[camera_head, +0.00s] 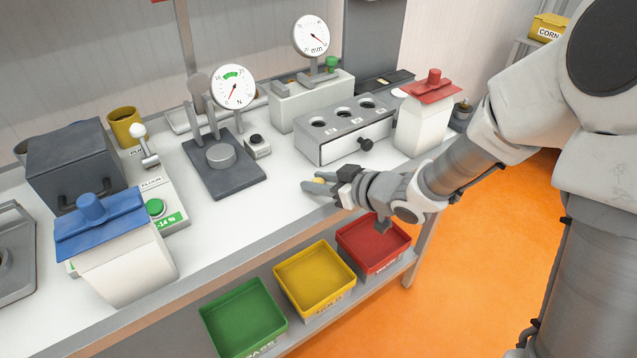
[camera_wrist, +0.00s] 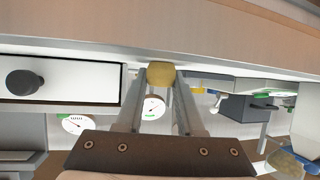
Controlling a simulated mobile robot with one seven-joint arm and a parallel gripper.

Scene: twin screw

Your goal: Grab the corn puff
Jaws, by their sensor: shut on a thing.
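The corn puff is a small rounded yellow piece (camera_wrist: 160,74) held between the two fingertips in the wrist view. In the head view it shows as a small yellow spot (camera_head: 319,181) at the fingertips. My gripper (camera_head: 318,186) is shut on it, just above the white bench top near its front edge. The gripper also shows in the wrist view (camera_wrist: 161,80), with both fingers reaching to the puff. Part of the puff is hidden by the fingers.
A grey box with three round holes and a drawer knob (camera_head: 366,144) stands behind the gripper. Dial gauges (camera_head: 234,87) stand further left and back. Green (camera_head: 243,318), yellow (camera_head: 314,278) and red (camera_head: 373,243) bins sit on the shelf below. A red-lidded white container (camera_head: 422,125) stands right.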

